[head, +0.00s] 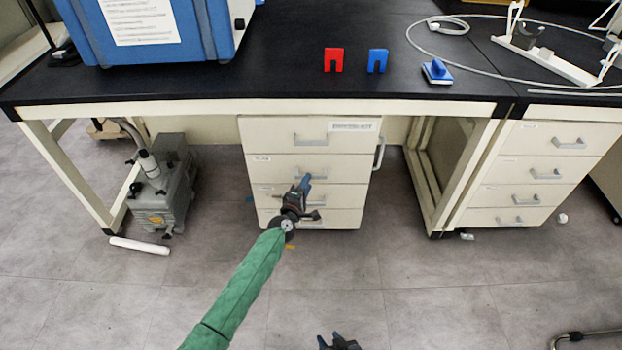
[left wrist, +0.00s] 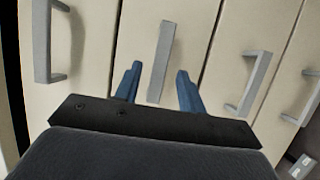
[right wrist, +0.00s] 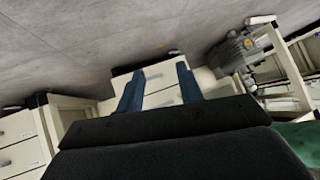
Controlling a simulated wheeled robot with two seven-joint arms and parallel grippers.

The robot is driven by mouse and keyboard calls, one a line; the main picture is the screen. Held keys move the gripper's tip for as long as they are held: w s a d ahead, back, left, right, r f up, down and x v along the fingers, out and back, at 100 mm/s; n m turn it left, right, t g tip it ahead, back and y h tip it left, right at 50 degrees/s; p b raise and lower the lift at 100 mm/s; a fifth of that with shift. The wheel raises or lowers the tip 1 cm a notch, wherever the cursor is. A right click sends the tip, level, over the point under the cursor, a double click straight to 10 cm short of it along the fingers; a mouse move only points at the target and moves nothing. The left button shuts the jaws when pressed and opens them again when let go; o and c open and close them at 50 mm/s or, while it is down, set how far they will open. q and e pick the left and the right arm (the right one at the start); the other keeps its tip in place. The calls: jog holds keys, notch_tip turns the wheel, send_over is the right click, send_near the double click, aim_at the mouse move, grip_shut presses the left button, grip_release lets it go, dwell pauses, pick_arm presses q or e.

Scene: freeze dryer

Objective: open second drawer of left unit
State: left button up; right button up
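The left drawer unit (head: 257,135) stands under the bench with its stacked drawers all shut. Its second drawer (head: 345,168) has a grey bar handle, partly hidden in the head view by my left gripper (head: 304,184). In the left wrist view that handle (left wrist: 161,62) stands between the two blue fingertips of my left gripper (left wrist: 154,80). The fingers are open, with a gap showing on both sides of the handle. My right gripper (head: 338,341) is low at the bottom edge of the head view; its fingers are apart and empty in the right wrist view (right wrist: 160,80).
A second drawer unit (head: 513,170) stands at the right. A grey pump (head: 165,185) sits on the floor at the left. The black bench top (head: 290,75) carries a blue machine (head: 75,30) and red and blue blocks.

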pick_arm(q)
jog(key=shift+b+x, duration=0.3)
jog(key=shift+x, duration=1.85)
pick_arm(e)
jog(key=w+r+t, duration=0.2)
jog(key=w+r, duration=0.3)
jog(key=r, duration=0.1)
jog(key=shift+a+r+t, duration=0.25)
jog(key=shift+a+t, duration=0.05)
pick_arm(q)
grip_shut()
